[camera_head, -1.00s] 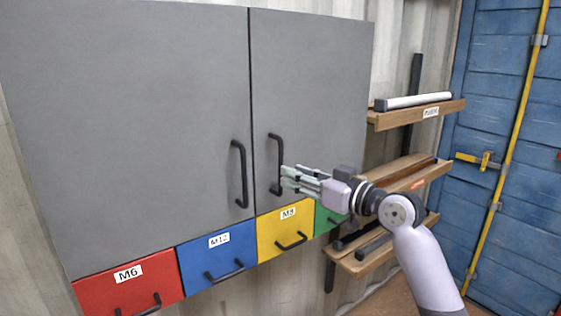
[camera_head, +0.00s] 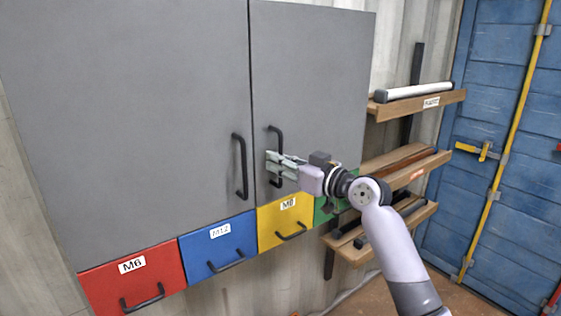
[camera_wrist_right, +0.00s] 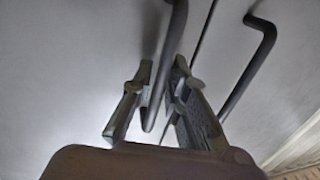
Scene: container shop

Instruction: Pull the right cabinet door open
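The right cabinet door (camera_head: 320,80) is grey and shut, level with the left door (camera_head: 130,110). Its black vertical bar handle (camera_head: 274,139) stands near the seam between the doors. My right gripper (camera_head: 271,161) is at the middle to lower part of this handle. In the right wrist view, the handle (camera_wrist_right: 177,28) runs between the two fingers of my right gripper (camera_wrist_right: 163,72). The fingers stand apart with gaps beside the bar, so the gripper is open around it. Finger contact with the bar cannot be made out. My left gripper is not in view.
The left door's handle (camera_head: 241,168) is close by, left of the seam. Red (camera_head: 110,289), blue (camera_head: 205,243), yellow (camera_head: 270,225) and green drawers sit below the doors. Wooden shelves (camera_head: 420,105) stand right of the cabinet. A blue container door (camera_head: 515,150) is at far right.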

